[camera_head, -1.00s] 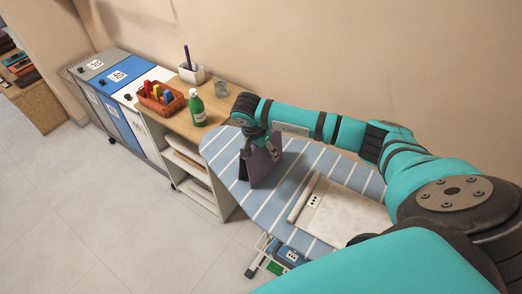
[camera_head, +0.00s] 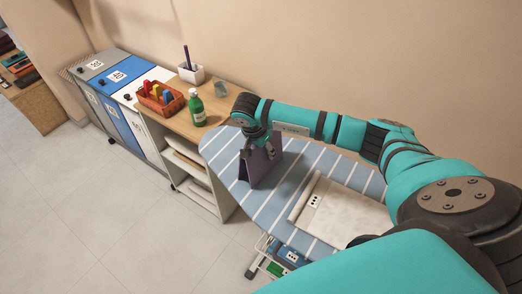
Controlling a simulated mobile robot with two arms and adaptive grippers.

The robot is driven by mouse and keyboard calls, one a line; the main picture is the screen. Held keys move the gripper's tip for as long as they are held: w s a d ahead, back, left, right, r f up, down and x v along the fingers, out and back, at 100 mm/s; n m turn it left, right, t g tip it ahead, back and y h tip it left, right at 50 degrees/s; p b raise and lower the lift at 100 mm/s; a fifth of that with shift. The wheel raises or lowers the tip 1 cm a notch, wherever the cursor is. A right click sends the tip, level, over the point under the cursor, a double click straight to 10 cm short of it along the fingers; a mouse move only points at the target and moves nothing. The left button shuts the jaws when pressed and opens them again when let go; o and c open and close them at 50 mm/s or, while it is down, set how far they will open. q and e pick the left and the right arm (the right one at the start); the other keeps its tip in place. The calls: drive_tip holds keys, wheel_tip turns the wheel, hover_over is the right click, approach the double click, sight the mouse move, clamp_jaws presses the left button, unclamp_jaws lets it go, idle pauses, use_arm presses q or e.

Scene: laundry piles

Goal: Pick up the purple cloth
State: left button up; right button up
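The purple cloth (camera_head: 260,168) hangs as a folded, tent-like shape at the left end of the blue striped ironing board (camera_head: 224,160). My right gripper (camera_head: 258,151) is at the top of the cloth, with its fingers pointing down. Its fingers look to be around the cloth's upper edge, but whether they are closed on it is too small to tell. The cloth's lower edge is at or just above the board; I cannot tell which. My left gripper is not in view.
A white cloth with a rolled edge (camera_head: 345,212) lies on the board to the right. A wooden shelf unit at the left bears a green bottle (camera_head: 196,108), a basket (camera_head: 160,100), a glass (camera_head: 221,88) and a white pen holder (camera_head: 191,74). Bins (camera_head: 112,78) stand farther left.

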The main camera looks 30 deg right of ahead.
drive_tip(key=c, duration=0.7)
drive_tip(key=shift+r, duration=0.1)
